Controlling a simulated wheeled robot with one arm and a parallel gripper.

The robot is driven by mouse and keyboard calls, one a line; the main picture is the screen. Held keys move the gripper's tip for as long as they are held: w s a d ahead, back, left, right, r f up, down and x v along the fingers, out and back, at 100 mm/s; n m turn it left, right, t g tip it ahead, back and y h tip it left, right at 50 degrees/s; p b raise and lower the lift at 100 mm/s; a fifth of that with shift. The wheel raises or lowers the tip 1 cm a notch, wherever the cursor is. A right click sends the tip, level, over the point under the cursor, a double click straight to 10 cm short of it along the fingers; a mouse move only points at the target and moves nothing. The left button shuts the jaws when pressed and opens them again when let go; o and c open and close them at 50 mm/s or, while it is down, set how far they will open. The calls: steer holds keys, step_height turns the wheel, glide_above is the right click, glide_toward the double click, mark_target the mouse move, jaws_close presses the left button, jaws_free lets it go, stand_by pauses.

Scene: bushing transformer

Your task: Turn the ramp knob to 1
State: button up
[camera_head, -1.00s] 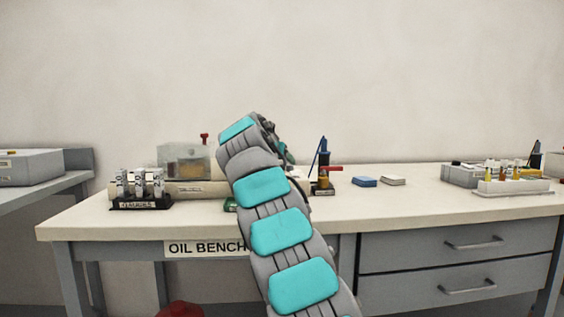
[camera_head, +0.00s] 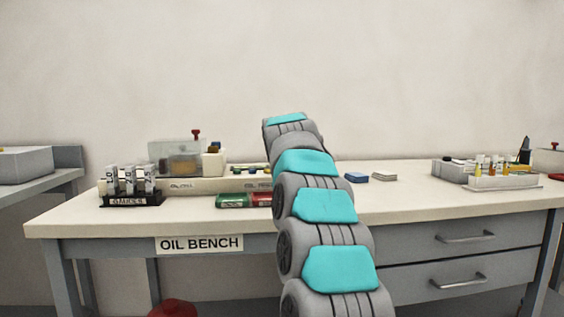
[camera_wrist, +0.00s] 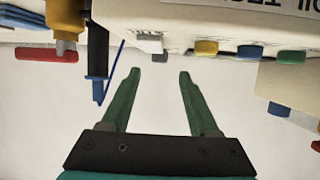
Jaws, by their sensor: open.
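A long cream tester (camera_head: 205,185) stands on the bench in the head view, its right end hidden behind my arm. In the wrist view the same cream case (camera_wrist: 225,18) shows upside down along the top, with a grey knob-like part (camera_wrist: 150,44) and yellow, blue and green buttons (camera_wrist: 250,51). I cannot tell for sure that the grey part is the ramp knob, and no scale mark is readable. My gripper (camera_wrist: 160,72) is open and empty, its green fingers apart from the case and just below the grey part in the picture. The head view hides it.
In the wrist view, a brass valve with a red handle (camera_wrist: 46,54) and a blue tool (camera_wrist: 97,55) stand close left of my fingers. In the head view, green (camera_head: 232,201) and red boxes lie before the tester, and a gauge rack (camera_head: 130,200) stands left.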

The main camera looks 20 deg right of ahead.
steer(key=shift+p+x, duration=0.75)
steer(key=shift+x, duration=2.4)
jaws_close()
